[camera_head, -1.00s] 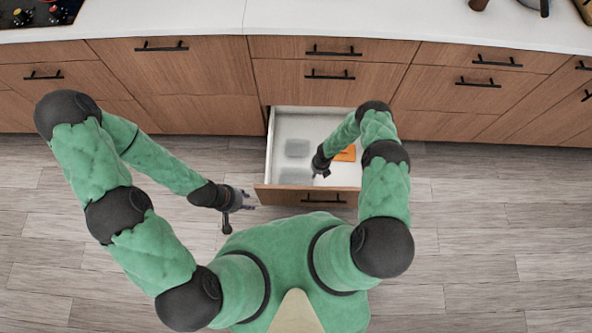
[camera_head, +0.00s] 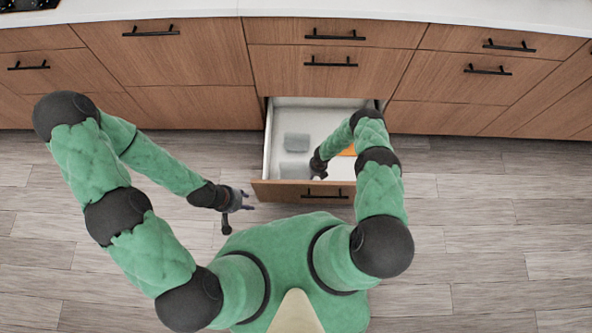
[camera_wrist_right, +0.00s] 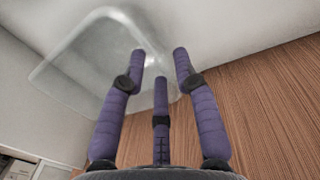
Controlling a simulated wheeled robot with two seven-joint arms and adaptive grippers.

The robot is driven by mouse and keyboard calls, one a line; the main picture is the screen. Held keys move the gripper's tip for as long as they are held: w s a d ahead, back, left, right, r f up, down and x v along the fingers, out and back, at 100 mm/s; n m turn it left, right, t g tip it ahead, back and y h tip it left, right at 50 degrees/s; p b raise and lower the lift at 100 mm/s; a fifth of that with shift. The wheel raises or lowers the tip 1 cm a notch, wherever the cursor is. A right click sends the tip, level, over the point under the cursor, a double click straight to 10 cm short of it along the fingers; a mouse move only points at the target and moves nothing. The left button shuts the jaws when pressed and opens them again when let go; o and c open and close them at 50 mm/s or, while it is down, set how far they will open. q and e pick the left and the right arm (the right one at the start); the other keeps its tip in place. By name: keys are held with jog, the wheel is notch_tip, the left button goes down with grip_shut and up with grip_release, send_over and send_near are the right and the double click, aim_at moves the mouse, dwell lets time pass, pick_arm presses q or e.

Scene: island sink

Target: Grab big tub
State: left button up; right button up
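Two pale translucent tubs lie in the open drawer in the head view: a rear tub (camera_head: 296,142) and a front tub (camera_head: 293,171). I cannot tell which is bigger. My right gripper (camera_head: 318,175) is low in the drawer, just right of the front tub. In the right wrist view its purple fingers (camera_wrist_right: 160,55) are spread, with a clear tub (camera_wrist_right: 85,62) beyond and left of them. The tub's near edge overlaps the fingertips, but contact cannot be told. My left gripper (camera_head: 248,200) is outside the drawer to the left, fingers apart and empty.
The white drawer's wooden front (camera_head: 275,190) stands close before my body. An orange object (camera_head: 349,151) lies in the drawer, partly hidden by my right arm. Closed cabinets (camera_head: 195,60) and a white counter stand behind. The floor (camera_head: 480,230) is clear at right.

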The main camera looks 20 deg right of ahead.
jog(key=f+b, duration=0.2)
jog(key=f, duration=0.2)
jog(key=shift+a, duration=0.2)
jog(key=shift+r, duration=0.1)
grip_shut()
